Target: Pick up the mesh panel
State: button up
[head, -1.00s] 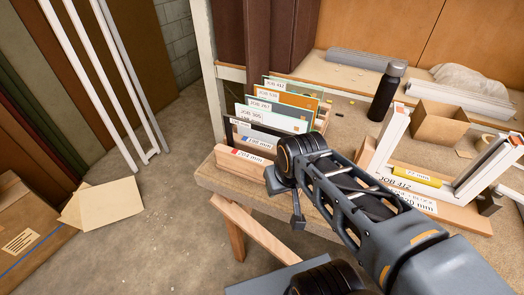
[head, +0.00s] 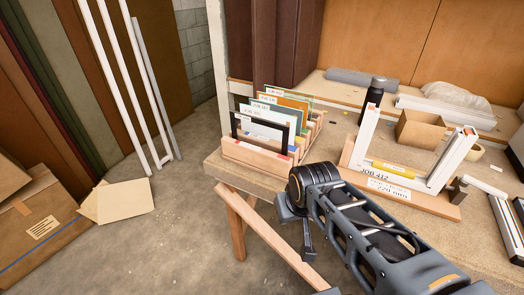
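A wooden rack (head: 254,158) on the left end of the bench holds several upright panels with job labels. The front one is a thin dark-framed panel (head: 235,124) with a pale face; it may be the mesh panel, but no mesh weave can be made out. My gripper (head: 307,243) is at the end of my arm, to the right of and nearer than the rack, by the bench's front edge. It is apart from the panels. Its fingers are mostly hidden by my wrist, so their opening does not show.
A white U-shaped frame (head: 367,130) stands on a wooden base labelled JOB 412, right of the rack. Behind it are a dark bottle (head: 371,101) and a cardboard box (head: 420,129). White bars lean at the left. Bare floor (head: 185,220) lies left of the bench.

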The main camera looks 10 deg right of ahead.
aim_at(269, 135)
jog(key=u, duration=0.9)
jog(key=i, duration=0.95)
jog(key=z, duration=0.15)
